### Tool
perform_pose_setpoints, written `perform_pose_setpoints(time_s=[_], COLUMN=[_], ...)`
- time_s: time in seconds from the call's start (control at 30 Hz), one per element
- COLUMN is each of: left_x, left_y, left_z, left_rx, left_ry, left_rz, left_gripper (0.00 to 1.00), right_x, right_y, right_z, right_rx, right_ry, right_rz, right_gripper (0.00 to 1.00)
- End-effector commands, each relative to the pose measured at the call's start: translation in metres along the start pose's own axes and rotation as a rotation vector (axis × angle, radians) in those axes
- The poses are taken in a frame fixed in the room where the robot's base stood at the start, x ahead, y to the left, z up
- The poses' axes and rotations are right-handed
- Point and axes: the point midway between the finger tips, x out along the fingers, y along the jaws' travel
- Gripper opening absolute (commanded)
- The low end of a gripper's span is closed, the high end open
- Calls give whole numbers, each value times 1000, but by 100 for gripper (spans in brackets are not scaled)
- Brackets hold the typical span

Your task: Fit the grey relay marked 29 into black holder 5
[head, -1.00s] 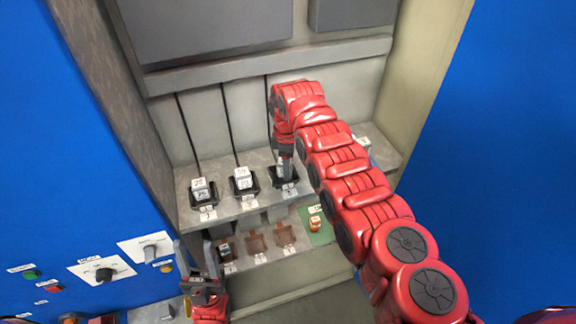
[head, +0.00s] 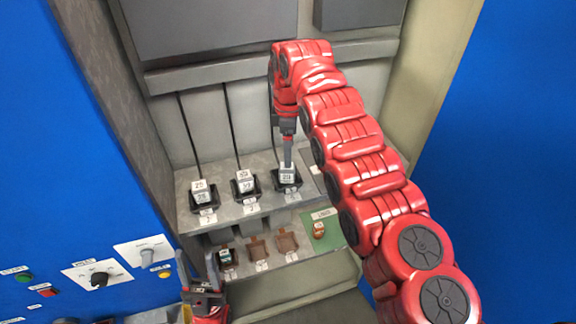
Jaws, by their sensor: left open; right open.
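A grey-white relay (head: 287,174) sits upright in the rightmost visible black holder (head: 290,187) on the upper shelf; its number and the holder's label are too small to read surely. My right gripper (head: 288,161) is open, pointing down just above or at the top of this relay; I cannot tell if they touch. Two similar relays, left (head: 200,193) and middle (head: 244,181), sit in black holders to its left. My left gripper (head: 198,268) is open and empty, low at the left in front of the lower shelf.
The lower shelf carries a dark relay (head: 225,256), brown holders (head: 257,250) and an orange-brown relay (head: 319,229) on a green patch (head: 327,240). Black cables hang behind the upper holders. My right arm covers the right part of the shelves. Panel knobs (head: 99,279) stand at the left.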

Motion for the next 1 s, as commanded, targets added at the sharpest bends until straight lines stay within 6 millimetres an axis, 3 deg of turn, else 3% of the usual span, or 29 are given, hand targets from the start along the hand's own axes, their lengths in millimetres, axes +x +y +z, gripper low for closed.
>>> perform_pose_setpoints(time_s=[0.07, 0.2, 0.83, 1.0], left_x=[-5, 10, 13, 36], left_y=[0, 0, -1, -2], left_z=[1, -2, -2, -6], left_rx=[0, 0, 0, 0], left_ry=[0, 1, 0, 0], left_rz=[0, 0, 0, 0], left_gripper=[50, 50, 50, 50], right_x=[-11, -32, -39, -63], right_y=[0, 0, 1, 1], right_z=[-2, -2, 0, 0], right_rx=[-2, -1, 1, 1], right_ry=[4, 5, 5, 5], right_rz=[6, 6, 8, 8], right_gripper=[84, 84, 84, 84])
